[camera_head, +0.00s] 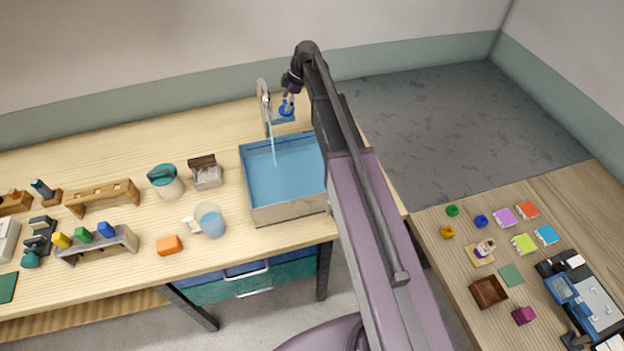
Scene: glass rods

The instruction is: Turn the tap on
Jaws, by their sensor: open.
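The silver tap (264,99) stands at the back edge of the metal sink (290,212), on the left table. A thin pale-blue stream of water (273,146) runs from its spout down into the sink, where blue water shows. A blue knob (286,110) sits on a blue base just right of the tap. My gripper (287,101) is open and points down right at the knob. At this size I cannot tell whether its fingers touch the knob.
A glass jug (209,219), an orange block (169,245), a teal-lidded container (166,182) and a small box (207,174) stand left of the sink. My arm hides the sink's right side. Another table (440,270) with small coloured things is at right.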

